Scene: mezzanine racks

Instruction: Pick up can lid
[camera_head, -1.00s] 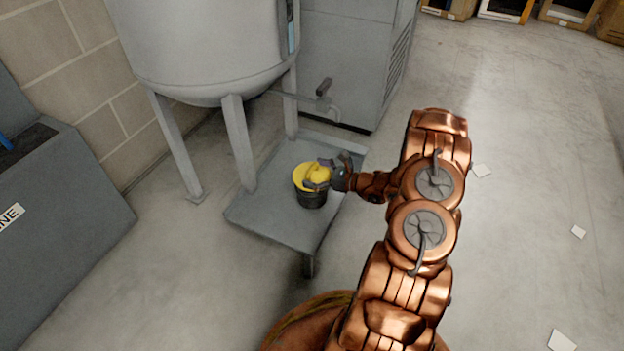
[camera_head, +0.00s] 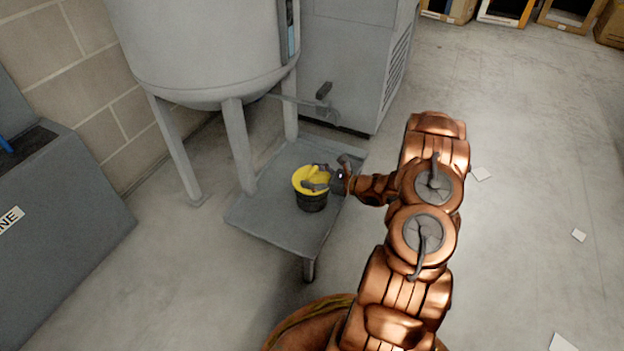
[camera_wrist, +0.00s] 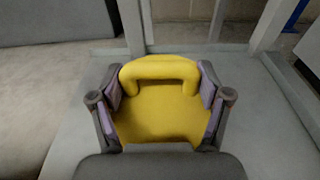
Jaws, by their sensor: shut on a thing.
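The yellow can lid (camera_head: 306,174) sits on top of a dark can (camera_head: 311,202), which stands on a low grey platform (camera_head: 275,222). In the wrist view the lid (camera_wrist: 160,112) fills the middle, with its raised yellow handle (camera_wrist: 158,70) at the far side. My gripper (camera_head: 316,178) reaches in from the right at lid height. In the wrist view its two fingers (camera_wrist: 160,95) are on the left and right of the lid, shut on it. The can is hidden under the lid in the wrist view.
A large grey tank (camera_head: 205,45) on legs stands behind the platform, with a tap (camera_head: 322,98) above the platform's back edge. A grey cabinet (camera_head: 350,60) stands behind. A grey box (camera_head: 60,215) is at left. The floor at right is open, with a few paper scraps.

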